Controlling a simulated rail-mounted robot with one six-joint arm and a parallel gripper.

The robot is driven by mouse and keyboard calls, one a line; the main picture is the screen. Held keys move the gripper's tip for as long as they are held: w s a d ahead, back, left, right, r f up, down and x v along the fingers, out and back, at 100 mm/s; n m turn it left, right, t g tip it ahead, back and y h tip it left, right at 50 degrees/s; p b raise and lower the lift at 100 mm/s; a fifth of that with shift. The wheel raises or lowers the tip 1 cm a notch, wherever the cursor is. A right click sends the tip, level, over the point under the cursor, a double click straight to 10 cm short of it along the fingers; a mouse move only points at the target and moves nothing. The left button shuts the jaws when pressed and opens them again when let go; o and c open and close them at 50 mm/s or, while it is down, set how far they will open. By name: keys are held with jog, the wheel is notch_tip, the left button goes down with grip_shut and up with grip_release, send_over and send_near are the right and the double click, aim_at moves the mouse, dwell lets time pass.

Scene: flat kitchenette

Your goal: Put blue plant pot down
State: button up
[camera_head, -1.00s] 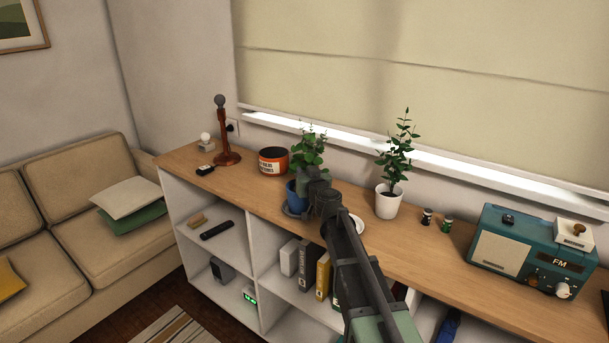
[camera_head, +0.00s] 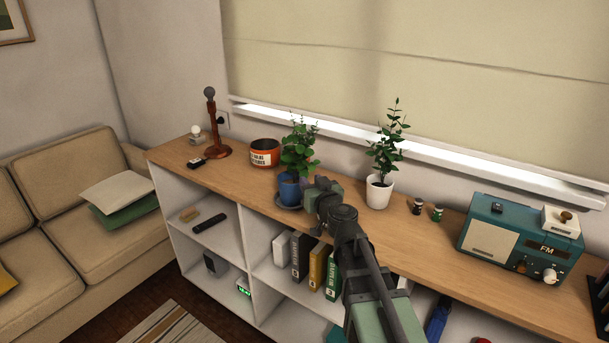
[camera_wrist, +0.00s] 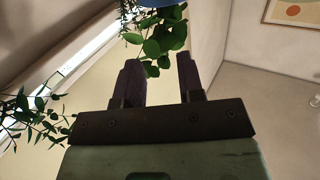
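The blue plant pot (camera_head: 289,189) with a leafy green plant (camera_head: 298,150) stands upright on a dark saucer (camera_head: 290,207) on the wooden shelf top. My gripper (camera_head: 311,196) is just right of the pot, its fingertips hard to make out in the head view. In the wrist view my gripper (camera_wrist: 158,64) has its two dark fingers apart with no pot between them. The blue pot (camera_wrist: 165,4) shows at the top edge there, beyond the fingertips, and some leaves (camera_wrist: 157,42) hang near the fingers.
An orange-red tin (camera_head: 265,152) stands behind left of the pot. A white potted plant (camera_head: 379,192) stands to the right, with two small jars (camera_head: 427,209) and a teal radio (camera_head: 520,240) further right. A lamp (camera_head: 212,125) stands at the left end.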

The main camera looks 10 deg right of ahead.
jog(key=s+a+f+n+g+y, duration=0.4)
jog(key=s+a+f+g, duration=0.5)
jog(key=s+a+f, duration=0.15)
jog(key=s+d+f+m+g+h, duration=0.2)
jog(key=s+d+f+g+h, duration=0.1)
jog(key=s, duration=0.4)
jog(key=s+d+f+m+g+h, duration=0.3)
jog(key=s+d+g, duration=0.2)
jog(key=s, duration=0.2)
jog(key=shift+f+g+h, duration=0.4)
